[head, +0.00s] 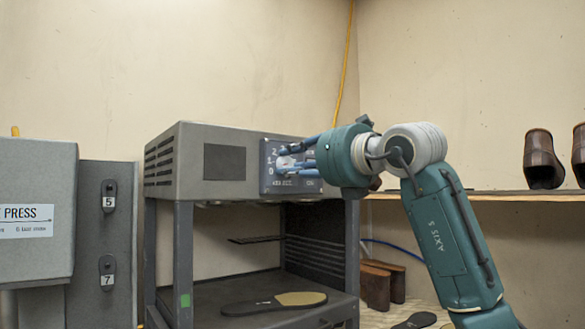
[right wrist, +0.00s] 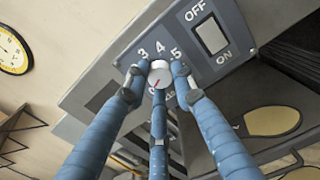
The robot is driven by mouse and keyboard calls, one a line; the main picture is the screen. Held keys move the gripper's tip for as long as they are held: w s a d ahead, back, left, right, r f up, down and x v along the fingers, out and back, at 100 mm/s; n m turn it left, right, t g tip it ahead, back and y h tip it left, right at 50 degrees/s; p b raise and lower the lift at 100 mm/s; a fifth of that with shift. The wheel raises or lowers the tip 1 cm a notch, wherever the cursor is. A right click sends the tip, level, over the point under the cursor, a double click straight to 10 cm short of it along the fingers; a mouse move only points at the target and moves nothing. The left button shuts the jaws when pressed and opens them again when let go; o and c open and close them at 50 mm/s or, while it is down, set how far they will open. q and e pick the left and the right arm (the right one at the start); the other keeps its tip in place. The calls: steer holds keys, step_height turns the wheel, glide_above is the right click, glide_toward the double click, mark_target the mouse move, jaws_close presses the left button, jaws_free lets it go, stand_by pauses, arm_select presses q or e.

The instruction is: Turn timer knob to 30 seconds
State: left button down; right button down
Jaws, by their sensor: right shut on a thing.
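The timer knob (right wrist: 161,77) is a small pale round knob with a red pointer mark, on the dark control panel (right wrist: 228,17) of the grey machine. Digits 3, 4 and 5 show around it in the right wrist view; fingers cover others. I cannot tell which digit the pointer meets. My right gripper (right wrist: 160,70) has blue jointed fingers shut on the knob, with fingertips around its rim. In the head view, the right gripper (head: 287,160) reaches the panel from the right and mostly hides the knob. My left gripper is not in view.
An OFF/ON switch (right wrist: 212,36) sits beside the knob. A shoe sole (head: 273,303) lies on the machine's lower shelf. A grey press cabinet (head: 35,255) stands at left. A wall shelf (head: 480,195) with brown shoes (head: 542,160) is at right.

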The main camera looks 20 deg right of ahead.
steer(key=shift+a+f+m+b, duration=0.15)
steer(key=shift+m+b, duration=2.15)
steer(key=shift+m, duration=3)
steer(key=shift+d+f+m+b, duration=0.1)
steer(key=shift+m+b, duration=2.2)
steer(key=shift+m, duration=3)
steer(key=shift+r, duration=0.1)
steer(key=c, duration=1.6)
jaws_free()
steer(key=shift+o, duration=0.8)
steer(key=shift+a+r, duration=0.15)
